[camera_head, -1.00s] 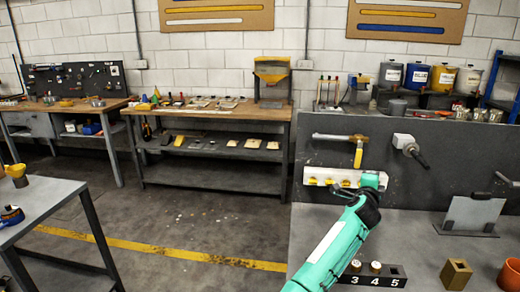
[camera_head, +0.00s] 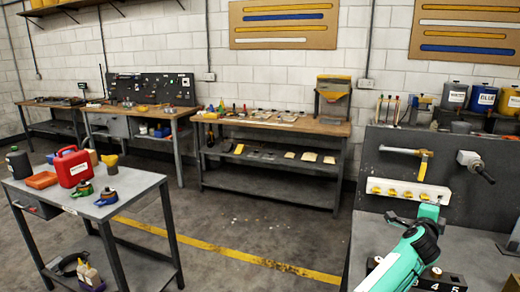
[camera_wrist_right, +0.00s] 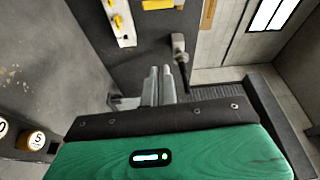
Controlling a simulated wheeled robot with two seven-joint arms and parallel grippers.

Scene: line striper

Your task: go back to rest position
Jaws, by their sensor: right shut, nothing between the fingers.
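My right arm comes in from the lower right of the head view. Its gripper (camera_head: 428,212) is by the grey panel, just below the right end of a white rail with yellow knobs (camera_head: 405,192). In the right wrist view, the two grey fingers (camera_wrist_right: 159,75) are together with nothing between them. The fingertips are hard to make out in the head view. My left gripper and left arm are not in view.
A numbered block (camera_head: 440,284) stands on the grey bench below my right arm. A yellow-handled tool (camera_head: 422,165) hangs on the panel. A side table at left holds a red can (camera_head: 73,168) and bottles. Floor (camera_head: 240,225) between is open.

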